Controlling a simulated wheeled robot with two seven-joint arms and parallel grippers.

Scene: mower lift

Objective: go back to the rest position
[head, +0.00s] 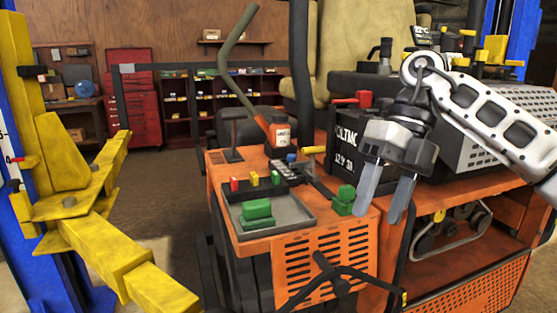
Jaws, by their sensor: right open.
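My right gripper (386,203) hangs from the white arm that comes in from the right. Its two grey fingers point down and are apart, with nothing between them. It is in front of the black battery (345,140) and to the right of the grey tray (300,213) on the orange mower (340,262). A green block (257,213) sits in the tray. Another green piece (344,199) lies at the tray's right, close to the gripper's fingers in the picture. I cannot tell whether they touch. My left gripper does not show.
A yellow lift arm (120,255) on a blue post stands at the left. A bent olive lever (235,60) and a dark upright post rise from the mower. A red tool cabinet (134,98) and shelves stand at the back. Brown floor is clear between lift arm and mower.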

